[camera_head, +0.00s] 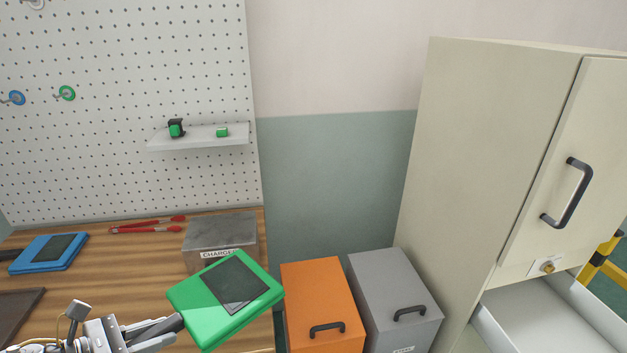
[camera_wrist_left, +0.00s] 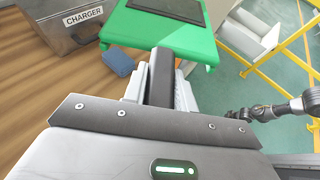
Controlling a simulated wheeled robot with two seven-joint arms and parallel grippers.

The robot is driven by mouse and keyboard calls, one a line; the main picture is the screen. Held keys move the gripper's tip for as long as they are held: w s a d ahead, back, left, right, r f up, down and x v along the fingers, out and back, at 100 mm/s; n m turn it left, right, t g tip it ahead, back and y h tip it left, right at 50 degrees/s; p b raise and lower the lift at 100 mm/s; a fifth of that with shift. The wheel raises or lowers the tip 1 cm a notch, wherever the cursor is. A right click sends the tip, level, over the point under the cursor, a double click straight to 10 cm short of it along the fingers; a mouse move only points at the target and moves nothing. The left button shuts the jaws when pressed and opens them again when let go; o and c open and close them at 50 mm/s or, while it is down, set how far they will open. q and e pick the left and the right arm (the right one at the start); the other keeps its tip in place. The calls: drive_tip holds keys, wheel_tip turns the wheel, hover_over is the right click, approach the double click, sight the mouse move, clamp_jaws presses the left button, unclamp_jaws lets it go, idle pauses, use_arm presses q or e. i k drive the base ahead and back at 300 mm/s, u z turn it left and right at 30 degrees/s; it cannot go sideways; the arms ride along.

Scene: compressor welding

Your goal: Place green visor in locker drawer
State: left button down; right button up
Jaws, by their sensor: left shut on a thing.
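The green visor (camera_head: 226,298) is a flat green plate with a dark window. It is held in my left gripper (camera_head: 178,324), which is shut on its dark handle at the lower left side. The visor is tilted and in the air by the bench's right edge. The left wrist view also shows the visor (camera_wrist_left: 206,47) beyond the fingers, cut by the top edge. The locker (camera_head: 505,140) stands at the right, its door shut. Below the door, a white drawer (camera_head: 545,312) is pulled out, partly cut by the frame. My right gripper does not show clearly.
On the bench (camera_head: 60,300) lie a blue visor (camera_head: 48,253), red-handled pliers (camera_head: 145,226) and a grey charger box (camera_head: 220,238). An orange cabinet (camera_head: 318,300) and a grey cabinet (camera_head: 394,290) stand between bench and locker. A yellow rail (camera_head: 606,255) is at the far right.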

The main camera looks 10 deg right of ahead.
sight(539, 331)
drive_tip(key=k, duration=0.95)
drive_tip(key=z, duration=0.6)
drive_tip(key=i, duration=0.7)
drive_tip(key=z, duration=1.45)
drive_tip(key=i, duration=0.9)
drive_tip(key=z, duration=0.2)
